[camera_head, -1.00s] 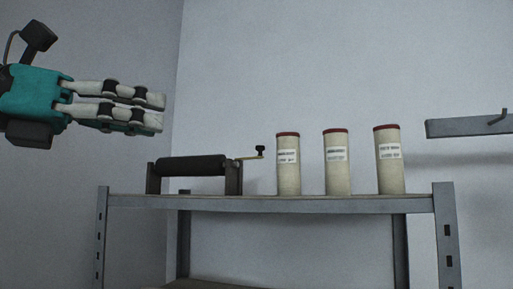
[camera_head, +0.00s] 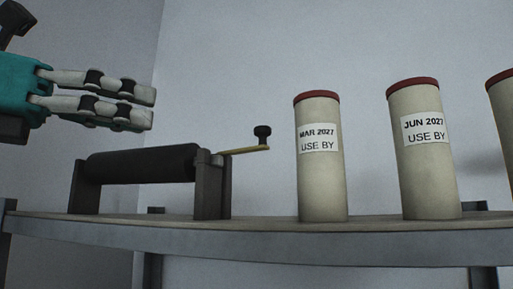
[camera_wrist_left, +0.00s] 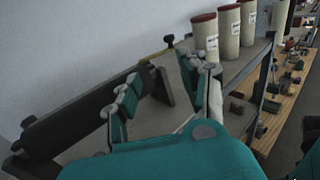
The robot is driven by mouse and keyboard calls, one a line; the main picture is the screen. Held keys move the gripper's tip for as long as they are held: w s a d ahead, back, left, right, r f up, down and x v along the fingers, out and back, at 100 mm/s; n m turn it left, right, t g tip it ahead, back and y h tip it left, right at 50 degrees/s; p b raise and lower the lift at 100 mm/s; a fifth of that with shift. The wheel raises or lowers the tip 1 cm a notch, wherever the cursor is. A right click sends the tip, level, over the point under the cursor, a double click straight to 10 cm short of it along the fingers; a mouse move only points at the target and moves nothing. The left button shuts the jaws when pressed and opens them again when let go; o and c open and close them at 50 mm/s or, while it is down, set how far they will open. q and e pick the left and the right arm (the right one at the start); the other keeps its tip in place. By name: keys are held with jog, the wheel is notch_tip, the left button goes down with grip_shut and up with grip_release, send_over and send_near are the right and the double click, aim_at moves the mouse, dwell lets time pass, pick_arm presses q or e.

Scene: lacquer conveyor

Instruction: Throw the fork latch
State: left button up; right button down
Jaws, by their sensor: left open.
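I cannot make out a fork latch in either view. My left gripper (camera_head: 150,107) is at the upper left of the head view, above a dark roller in a stand (camera_head: 142,164) and apart from it. In the left wrist view its two fingers (camera_wrist_left: 174,76) are spread with nothing between them. The roller also shows there (camera_wrist_left: 80,116), beyond and left of the fingers. A crank with a dark knob (camera_head: 262,132) sticks out from the stand's right end. My right gripper is not in view.
Pale cylinders with red caps (camera_head: 320,160) stand on the metal shelf (camera_head: 270,240), right of the crank. Two labels read MAR 2027 and JUN 2027. A wooden bench (camera_wrist_left: 262,140) with several small parts lies lower right in the left wrist view.

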aim_at(256, 129)
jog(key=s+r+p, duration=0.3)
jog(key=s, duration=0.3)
pick_arm(q)
jog(key=p+x, duration=0.1)
jog(key=x, duration=0.4)
jog(key=s+p+x, duration=0.1)
jog(key=x, duration=0.4)
jog(key=d+p+x, duration=0.1)
jog(key=x, duration=0.5)
jog(key=shift+s+r+p, duration=0.2)
jog(key=shift+s+p, duration=0.2)
jog(key=shift+d, duration=0.1)
jog(key=shift+s, duration=0.1)
jog(key=c, duration=0.4)
grip_shut()
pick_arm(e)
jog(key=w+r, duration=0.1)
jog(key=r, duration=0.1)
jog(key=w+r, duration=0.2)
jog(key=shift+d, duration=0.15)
